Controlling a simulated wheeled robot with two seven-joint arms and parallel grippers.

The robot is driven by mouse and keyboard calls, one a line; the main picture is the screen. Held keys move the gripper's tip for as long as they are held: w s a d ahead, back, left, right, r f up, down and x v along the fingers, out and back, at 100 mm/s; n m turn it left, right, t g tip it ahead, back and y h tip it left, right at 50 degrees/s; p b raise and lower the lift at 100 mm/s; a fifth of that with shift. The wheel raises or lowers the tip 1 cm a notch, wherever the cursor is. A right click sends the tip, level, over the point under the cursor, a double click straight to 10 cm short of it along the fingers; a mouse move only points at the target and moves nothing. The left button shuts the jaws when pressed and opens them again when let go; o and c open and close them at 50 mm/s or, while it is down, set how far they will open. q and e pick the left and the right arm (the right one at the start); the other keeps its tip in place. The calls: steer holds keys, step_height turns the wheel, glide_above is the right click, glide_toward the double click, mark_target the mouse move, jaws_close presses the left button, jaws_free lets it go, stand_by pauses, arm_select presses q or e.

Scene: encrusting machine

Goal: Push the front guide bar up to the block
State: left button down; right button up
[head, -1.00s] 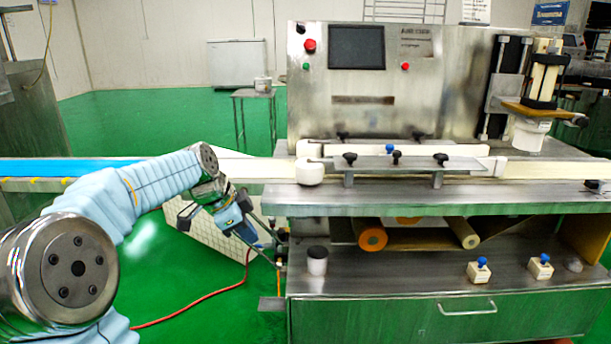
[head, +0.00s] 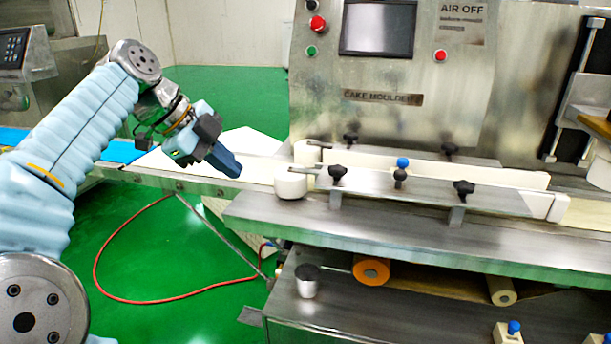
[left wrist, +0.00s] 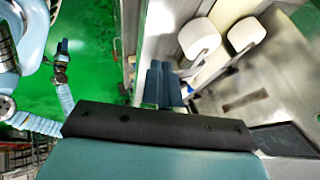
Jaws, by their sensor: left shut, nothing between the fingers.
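The front guide bar (head: 425,191) is a long metal plate with black knobs along the near side of the belt. A white rounded end piece (head: 291,182) is at its left end. Behind the bar, the blue knob (head: 402,163) of the block shows; the bar hides the block's body. My left gripper (head: 228,165) is shut and empty, above the belt, left of the end piece and apart from it. Its blue fingers (left wrist: 160,85) point toward two white end pieces in the left wrist view. My right gripper (left wrist: 62,58) seems to show there, too small to read.
The rear guide bar (head: 480,170) runs behind the front one. The machine's control panel (head: 400,70) rises behind. The belt left of the bars is clear.

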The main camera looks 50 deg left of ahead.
mark_target(280, 180)
arm_select(q)
steer(key=x, duration=1)
steer(key=shift+w+r+b, duration=0.1)
steer(key=shift+b, duration=0.3)
steer(key=shift+w+a+p, duration=0.25)
steer(key=shift+w, duration=0.3)
steer(key=shift+w+a+p, duration=0.2)
steer(key=shift+w+a, duration=0.1)
steer(key=shift+w, duration=0.3)
steer(key=shift+w+a, duration=0.35)
steer(key=shift+w, duration=0.35)
steer(key=shift+w+a, duration=0.35)
steer(key=shift+w, duration=0.2)
steer(key=shift+w+a, duration=0.35)
steer(key=shift+w, duration=0.2)
